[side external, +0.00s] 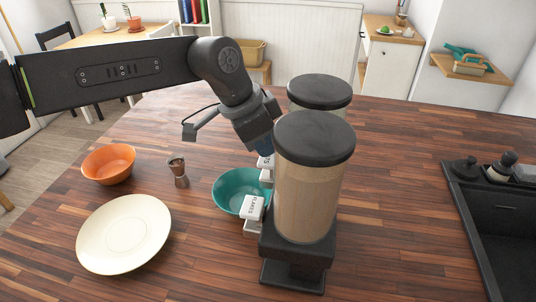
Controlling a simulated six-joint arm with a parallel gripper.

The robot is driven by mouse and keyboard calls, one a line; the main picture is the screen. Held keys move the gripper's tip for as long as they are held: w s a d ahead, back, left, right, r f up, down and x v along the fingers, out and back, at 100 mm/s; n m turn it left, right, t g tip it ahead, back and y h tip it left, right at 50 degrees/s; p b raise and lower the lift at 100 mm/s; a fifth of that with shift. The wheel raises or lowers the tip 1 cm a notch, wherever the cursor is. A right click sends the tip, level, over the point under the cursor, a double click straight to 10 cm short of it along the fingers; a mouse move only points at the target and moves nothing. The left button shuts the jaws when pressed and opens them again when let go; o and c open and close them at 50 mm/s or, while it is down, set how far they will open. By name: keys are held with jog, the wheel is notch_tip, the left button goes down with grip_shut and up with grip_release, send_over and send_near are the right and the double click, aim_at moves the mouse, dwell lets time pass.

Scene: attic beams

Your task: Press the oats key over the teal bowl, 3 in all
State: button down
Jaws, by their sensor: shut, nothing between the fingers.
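Two dispensers with clear canisters and black lids stand side by side. The front canister (306,190) holds pale brown contents and has a white key (253,208) whose lettering seems to read FLAKES. The rear canister (320,97) is largely hidden by the front one. Its white key (265,162) shows only in part, its label too small to read surely. The teal bowl (228,194) sits on the table below the keys, its contents not clear. My gripper (265,146) is shut and empty, pointing down just above the rear key; I cannot tell if it touches.
An orange bowl (109,163), a small metal and wood shaker (178,171) and a cream plate (124,234) lie left on the wooden table (410,190). A black sink (505,215) is at right. Table between canisters and sink is clear.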

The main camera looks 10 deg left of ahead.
jog(key=shift+f, duration=1)
jog(key=shift+r, duration=3.1)
jog(key=shift+f, duration=1.55)
jog(key=shift+f, duration=0.6)
